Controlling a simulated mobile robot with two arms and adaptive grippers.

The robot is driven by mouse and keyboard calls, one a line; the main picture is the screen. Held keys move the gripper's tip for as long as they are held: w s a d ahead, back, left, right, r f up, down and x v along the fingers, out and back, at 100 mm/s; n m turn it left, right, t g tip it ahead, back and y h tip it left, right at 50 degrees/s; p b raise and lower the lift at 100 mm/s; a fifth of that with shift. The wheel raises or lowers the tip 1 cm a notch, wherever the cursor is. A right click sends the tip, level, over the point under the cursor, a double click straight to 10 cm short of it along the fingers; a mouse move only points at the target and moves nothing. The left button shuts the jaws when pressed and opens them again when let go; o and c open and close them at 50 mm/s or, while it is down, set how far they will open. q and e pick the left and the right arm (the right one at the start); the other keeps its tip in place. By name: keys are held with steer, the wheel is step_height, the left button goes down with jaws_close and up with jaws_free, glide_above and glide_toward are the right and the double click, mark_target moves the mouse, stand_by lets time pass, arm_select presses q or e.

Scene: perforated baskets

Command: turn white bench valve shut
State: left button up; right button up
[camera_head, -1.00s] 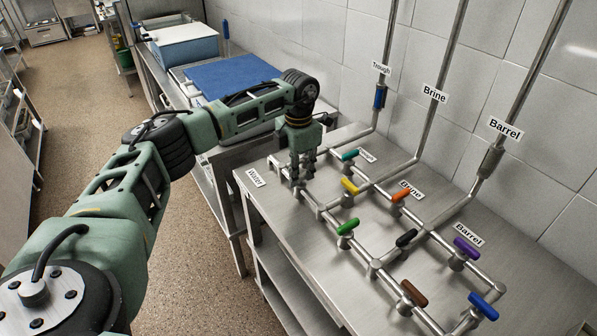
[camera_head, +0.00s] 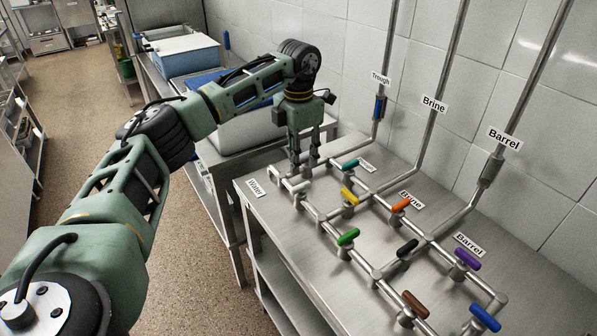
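The white bench valve handle (camera_head: 298,187) sits on the pipework at the near left end of the steel bench, close to the "Water" label (camera_head: 255,188). My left gripper (camera_head: 305,168) points down just behind the handle, over the far pipe end. My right gripper is out of view.
Other valves stand close by on the pipes: yellow (camera_head: 349,196), teal (camera_head: 350,165), green (camera_head: 348,237), orange (camera_head: 401,205), black (camera_head: 407,248) and several more. Upright pipes rise along the tiled wall.

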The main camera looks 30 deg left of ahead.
arm_select(q)
steer(key=shift+r, duration=1.65)
steer(key=shift+f, duration=0.1)
